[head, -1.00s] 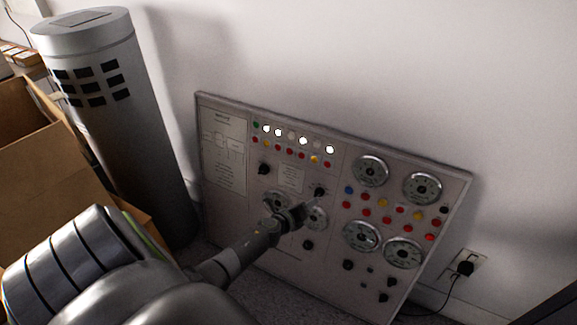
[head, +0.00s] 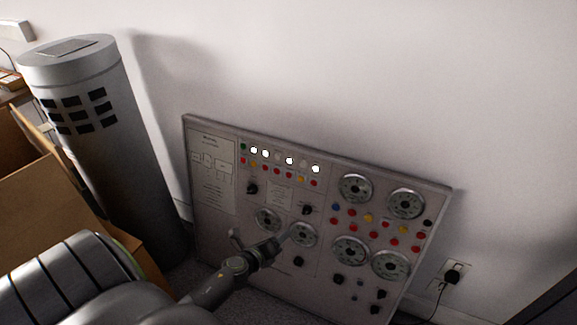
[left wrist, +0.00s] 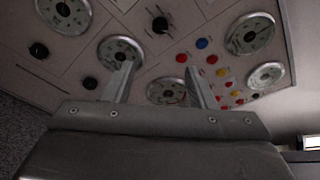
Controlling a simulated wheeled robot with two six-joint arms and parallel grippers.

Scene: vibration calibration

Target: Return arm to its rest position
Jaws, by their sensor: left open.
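My left gripper (head: 262,241) is in front of the lower left part of a grey control panel (head: 215,245) that leans against the wall. Its fingers are spread and nothing shows between them. In the left wrist view the two fingers (left wrist: 158,85) stand apart, with the panel's dials, knobs and coloured buttons behind them. A round dial (head: 304,234) sits just right of the fingertips, and a black knob (head: 307,210) is above it. I cannot tell whether a fingertip touches the panel. My right gripper is not in view.
A tall grey cylinder (head: 120,160) stands left of the panel. An open cardboard box (head: 40,205) is in front of it, close to my left arm. A wall outlet with a black plug (head: 453,276) is right of the panel. The wall above the panel is bare.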

